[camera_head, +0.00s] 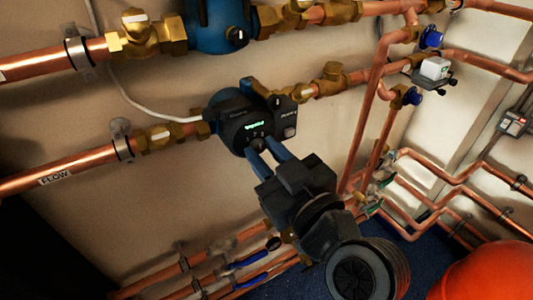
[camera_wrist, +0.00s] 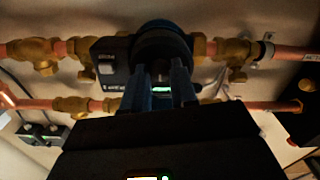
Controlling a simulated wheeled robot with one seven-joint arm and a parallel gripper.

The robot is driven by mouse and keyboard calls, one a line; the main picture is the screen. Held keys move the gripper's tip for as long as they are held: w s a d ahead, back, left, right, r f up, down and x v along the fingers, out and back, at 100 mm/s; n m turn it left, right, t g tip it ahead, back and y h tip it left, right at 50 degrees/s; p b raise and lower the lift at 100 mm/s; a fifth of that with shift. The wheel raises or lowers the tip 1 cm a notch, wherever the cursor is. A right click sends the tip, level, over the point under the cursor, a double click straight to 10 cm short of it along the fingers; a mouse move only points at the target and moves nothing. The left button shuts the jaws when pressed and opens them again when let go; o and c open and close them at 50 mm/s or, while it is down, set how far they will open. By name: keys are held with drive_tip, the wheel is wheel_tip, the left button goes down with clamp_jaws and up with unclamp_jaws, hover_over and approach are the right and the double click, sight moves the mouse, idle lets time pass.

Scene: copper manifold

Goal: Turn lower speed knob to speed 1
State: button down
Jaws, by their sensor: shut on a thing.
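The lower pump (camera_head: 232,113) is a dark unit with a green lit display (camera_head: 255,127), set in a copper pipe run on the wall. Its speed knob (camera_head: 262,142) is a small dark knob below the display, mostly hidden by my fingertips. My gripper (camera_head: 262,148) reaches it from the lower right, with its two blue fingers shut on the knob. In the wrist view my gripper (camera_wrist: 159,75) has its fingers against the pump (camera_wrist: 160,42), with a green glow between them. The knob's pointer and speed setting cannot be read.
Brass valves (camera_head: 335,76) and copper pipes (camera_head: 80,162) flank the lower pump. More pipes (camera_head: 440,185) run at the right. A red rounded vessel (camera_head: 490,275) stands at the lower right.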

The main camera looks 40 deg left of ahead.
drive_tip(key=shift+f+n+b, duration=0.2)
drive_tip(key=shift+n+b, duration=0.1)
drive_tip(key=shift+b, duration=0.95)
drive_tip(key=n+b, duration=0.2)
drive_tip(key=b, duration=0.1)
drive_tip(key=shift+f+n+b, duration=0.15)
drive_tip(key=shift+n+b, duration=0.15)
drive_tip(key=shift+b, duration=0.1)
drive_tip(key=n+b, duration=0.3)
drive_tip(key=b, duration=0.2)
drive_tip(key=shift+n, duration=0.4)
drive_tip(key=shift+r+n+b, duration=0.25)
drive_tip(key=shift+n+b, duration=0.65)
drive_tip(key=shift+b, duration=0.1)
drive_tip(key=c, duration=0.9)
unclamp_jaws()
drive_tip(key=shift+r, duration=0.1)
